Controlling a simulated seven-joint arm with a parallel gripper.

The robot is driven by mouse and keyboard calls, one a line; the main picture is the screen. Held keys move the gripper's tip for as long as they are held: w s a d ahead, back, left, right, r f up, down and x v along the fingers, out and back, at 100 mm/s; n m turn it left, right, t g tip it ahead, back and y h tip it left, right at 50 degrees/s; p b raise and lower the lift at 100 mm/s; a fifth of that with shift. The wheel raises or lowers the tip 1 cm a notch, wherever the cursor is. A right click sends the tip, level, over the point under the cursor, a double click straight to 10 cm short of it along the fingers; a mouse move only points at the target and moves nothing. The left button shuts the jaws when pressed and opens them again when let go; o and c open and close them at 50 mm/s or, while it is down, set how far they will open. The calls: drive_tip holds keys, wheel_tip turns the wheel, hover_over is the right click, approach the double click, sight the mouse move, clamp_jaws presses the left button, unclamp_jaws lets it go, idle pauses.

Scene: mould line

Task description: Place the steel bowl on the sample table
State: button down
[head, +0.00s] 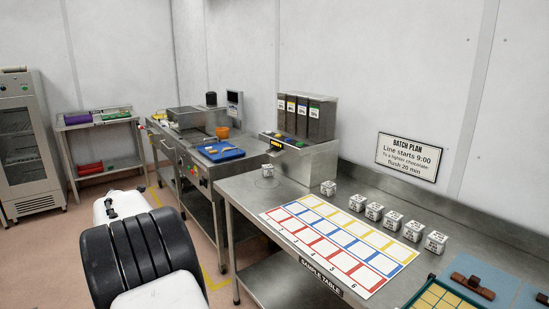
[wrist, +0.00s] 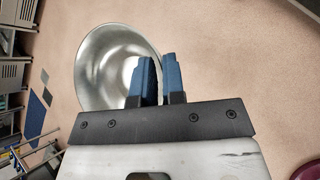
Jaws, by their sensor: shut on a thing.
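The steel bowl (wrist: 97,62) shows in the wrist view, shiny and round, with its inside facing the camera. My gripper (wrist: 160,62) has its two blue fingers closed on the right side of the bowl's rim. The bowl is held above the floor. The sample table (head: 238,190) is the long steel bench in the head view, with its name on the front edge. In the head view neither the bowl nor my gripper shows; my arm fills the lower left, apart from the table.
A coloured grid sheet (head: 345,243) covers the table's middle, with several white labelled cubes (head: 374,212) behind it. A dispenser (head: 300,130) stands at the far end. A green-framed tray (head: 440,297) lies at the near end.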

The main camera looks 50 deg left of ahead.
drive_tip(key=w+d+r+m+t, duration=0.1)
drive_tip(key=w+d+r, duration=0.2)
drive_tip(key=w+d, duration=0.85)
drive_tip(key=w+d+r, duration=0.2)
drive_tip(key=w+d, duration=0.5)
drive_tip(key=w, duration=1)
drive_tip(key=w+d+r+m+t, duration=0.1)
drive_tip(key=w+d+r, duration=0.2)
drive_tip(key=w+d, duration=0.9)
drive_tip(key=w+d+r, duration=0.1)
drive_tip(key=w+d, duration=0.5)
drive_tip(key=d, duration=0.8)
drive_tip(key=w+d+r+m+h, duration=0.1)
drive_tip(key=w+d, duration=0.6)
drive_tip(key=d, duration=0.7)
drive_tip(key=w+d+r+m+h, duration=0.1)
drive_tip(key=w+d+r, duration=0.2)
drive_tip(key=d, duration=1.1)
drive_tip(key=w, duration=0.3)
drive_tip(key=shift+w+t, duration=0.2)
drive_tip(key=shift+t, duration=0.2)
drive_tip(key=shift+d, duration=0.1)
